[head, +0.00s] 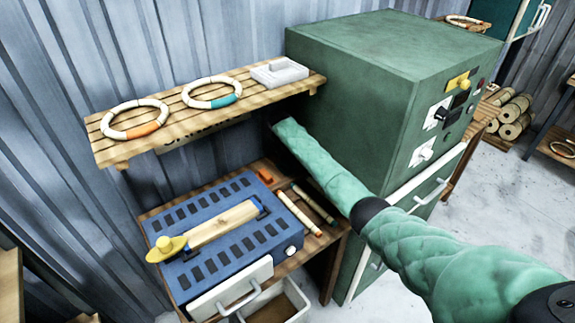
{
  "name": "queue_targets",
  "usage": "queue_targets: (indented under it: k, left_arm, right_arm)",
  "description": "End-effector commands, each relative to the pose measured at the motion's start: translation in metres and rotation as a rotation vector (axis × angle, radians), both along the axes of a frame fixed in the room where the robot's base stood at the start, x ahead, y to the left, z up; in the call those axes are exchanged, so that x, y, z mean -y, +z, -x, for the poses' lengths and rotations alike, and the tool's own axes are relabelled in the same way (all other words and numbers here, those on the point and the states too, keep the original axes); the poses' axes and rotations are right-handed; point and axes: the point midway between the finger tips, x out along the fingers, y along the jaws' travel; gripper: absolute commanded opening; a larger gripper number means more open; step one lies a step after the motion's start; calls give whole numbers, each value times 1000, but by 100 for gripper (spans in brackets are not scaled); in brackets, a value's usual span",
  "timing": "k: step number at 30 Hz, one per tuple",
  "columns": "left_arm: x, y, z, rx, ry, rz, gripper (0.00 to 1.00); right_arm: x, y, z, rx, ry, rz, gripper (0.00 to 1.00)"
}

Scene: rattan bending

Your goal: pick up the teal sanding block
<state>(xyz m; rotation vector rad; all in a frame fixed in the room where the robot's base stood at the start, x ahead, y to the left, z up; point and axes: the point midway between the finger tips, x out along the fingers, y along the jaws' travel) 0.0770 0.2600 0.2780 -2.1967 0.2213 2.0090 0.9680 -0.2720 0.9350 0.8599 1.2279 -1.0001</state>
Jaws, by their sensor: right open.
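I cannot make out a teal sanding block in the head view; part of the lower bench is hidden behind my right arm. My right arm reaches in from the lower right in a green sleeve. My right gripper (279,127) is at its far end, small and dark, just below the shelf's right end. It is open, and I see nothing held in it. My left gripper is out of view.
The slatted shelf (170,118) also holds an orange-banded ring (135,131) and a white tray (279,72). Below, a blue slotted box (205,262) bears a wooden bar (222,222). An orange block (265,176) and thin rods (299,213) lie beside it. A green cabinet (350,65) stands right.

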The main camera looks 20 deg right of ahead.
Motion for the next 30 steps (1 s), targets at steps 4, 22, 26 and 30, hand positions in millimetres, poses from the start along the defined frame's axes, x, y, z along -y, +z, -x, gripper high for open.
queue_targets:
  k: [4, 22, 26, 30]
  left_arm:
    - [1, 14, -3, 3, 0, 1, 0]
    - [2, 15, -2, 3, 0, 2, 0]
    - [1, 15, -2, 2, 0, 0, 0]
    - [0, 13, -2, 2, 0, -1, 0]
  right_arm:
    - [3, -15, 0, -3, -2, -1, 75]
    - [4, -25, -1, -1, 0, 0, 39]
    - [4, -25, -1, -1, 0, 0, 39]
    - [4, -23, -1, 0, -1, 0, 39]
